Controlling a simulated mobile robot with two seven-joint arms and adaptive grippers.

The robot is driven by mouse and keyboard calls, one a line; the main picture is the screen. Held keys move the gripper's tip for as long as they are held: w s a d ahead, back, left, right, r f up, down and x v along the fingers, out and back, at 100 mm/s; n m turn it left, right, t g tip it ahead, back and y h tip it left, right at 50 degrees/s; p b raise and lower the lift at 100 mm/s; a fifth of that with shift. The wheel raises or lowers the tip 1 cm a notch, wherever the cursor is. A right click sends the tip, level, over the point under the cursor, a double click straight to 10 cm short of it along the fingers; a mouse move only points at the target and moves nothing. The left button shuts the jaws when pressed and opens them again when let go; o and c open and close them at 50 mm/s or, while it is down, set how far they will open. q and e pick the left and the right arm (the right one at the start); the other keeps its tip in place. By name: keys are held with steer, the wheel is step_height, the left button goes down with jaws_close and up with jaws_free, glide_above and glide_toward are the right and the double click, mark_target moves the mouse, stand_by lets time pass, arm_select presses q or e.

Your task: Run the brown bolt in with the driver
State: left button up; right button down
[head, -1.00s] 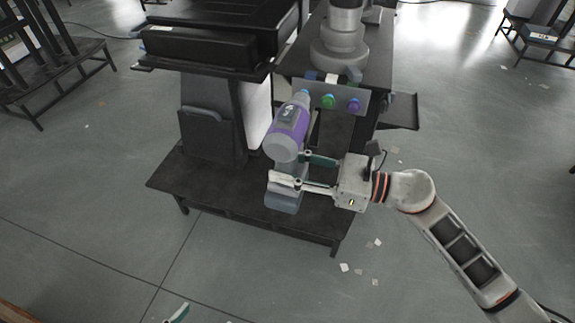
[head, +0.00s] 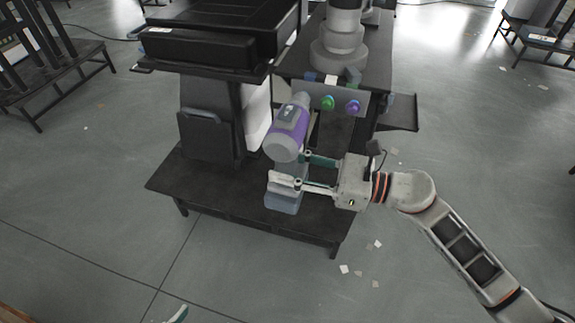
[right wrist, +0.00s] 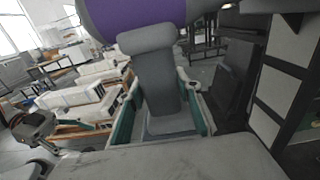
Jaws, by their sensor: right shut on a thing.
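The driver (head: 287,128) is purple and grey, with its nose up against the grey panel (head: 317,92). My right gripper (head: 286,171) is shut on the driver's grey handle, which also shows between the fingers in the right wrist view (right wrist: 158,80). A green bolt (head: 328,102) and a purple bolt (head: 353,106) show on the panel, right of the driver's nose. I see no brown bolt; the nose hides the panel's left part, and I cannot tell whether it touches a bolt. A fingertip of my left gripper (head: 178,314) shows at the bottom edge.
A dark bench (head: 210,203) lies below the driver. A black machine with a box-like top (head: 200,48) stands close on the left. A grey cylindrical unit (head: 340,45) stands behind the panel. Open floor lies to the right and in front.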

arm_select(q)
steer(key=shift+s+f, duration=0.1)
arm_select(e)
steer(key=shift+w+d+r, duration=0.2)
steer(key=shift+w+d, duration=0.05)
steer(key=shift+w, duration=0.35)
stand_by(1.6)
steer(key=shift+s+a, duration=0.25)
steer(key=shift+s, duration=0.35)
steer(key=shift+s+a+p, duration=0.2)
steer(key=shift+s, duration=0.4)
steer(key=shift+s+a+p, duration=0.2)
steer(key=shift+s, duration=0.35)
steer(key=shift+s+a, duration=0.2)
steer(key=shift+s, duration=0.45)
arm_select(q)
steer(key=shift+w+r, duration=0.7)
steer(key=shift+r, duration=0.35)
steer(key=shift+t, duration=0.3)
steer(key=shift+w+r, duration=0.1)
steer(key=shift+r, duration=0.05)
arm_select(e)
steer(key=shift+s, duration=0.1)
